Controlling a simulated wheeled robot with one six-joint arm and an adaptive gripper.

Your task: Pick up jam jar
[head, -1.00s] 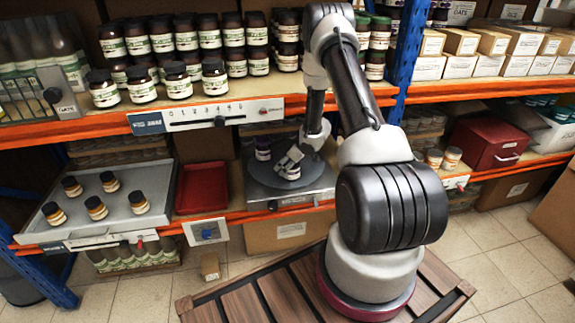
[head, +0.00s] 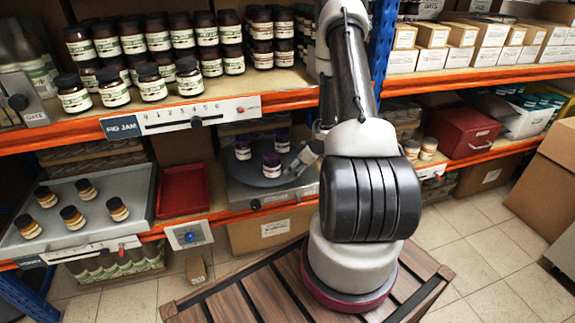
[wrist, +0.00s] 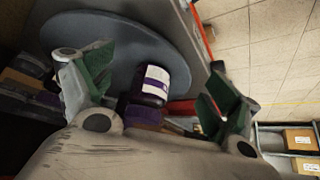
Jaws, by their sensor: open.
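The front jar (head: 271,165) is nearer my gripper; the back jar (head: 243,148) is farther left. My gripper (head: 303,160) is just right of the front jar, partly hidden by my arm. In the wrist view my gripper (wrist: 158,95) is open, its green-padded fingers wide apart. A jar with a white and purple label (wrist: 155,82) shows between and beyond them on the turntable. A second purple patch lies closer, partly hidden. Nothing is held.
A grey tray (head: 140,196) with several amber jars stands left, beside an empty red tray (head: 183,190). Above, the shelf marked FIG JAM (head: 122,127) holds many dark-lidded jars, and its edge overhangs the turntable. A red box (head: 463,133) stands right.

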